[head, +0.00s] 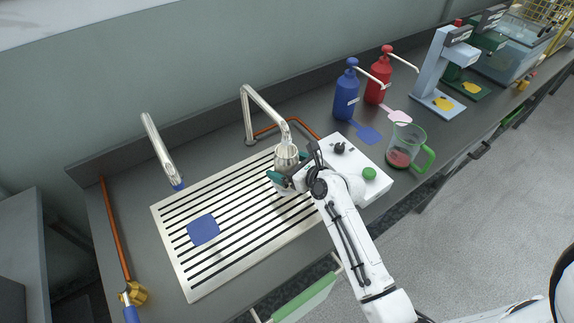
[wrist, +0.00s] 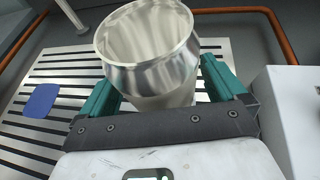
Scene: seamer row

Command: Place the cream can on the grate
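The cream can (head: 287,157) is a pale, silvery, open-topped can with a wide rim. My gripper (head: 287,180) has its teal fingers on either side of the can, shut on it. In the wrist view the can (wrist: 155,60) stands between the two fingers, mouth up and looking empty. The grate (head: 240,225) is a pale metal panel with dark slots, set in the counter. The can is over the grate's right end, close below the bent tap spout (head: 265,104). I cannot tell whether its base touches the grate.
A blue square pad (head: 203,229) lies on the grate's left part. A white box with knobs (head: 350,160) adjoins the grate's right end. A green-handled jug (head: 405,147), blue pump bottle (head: 347,95) and red pump bottle (head: 379,78) stand further right. The grate's middle is clear.

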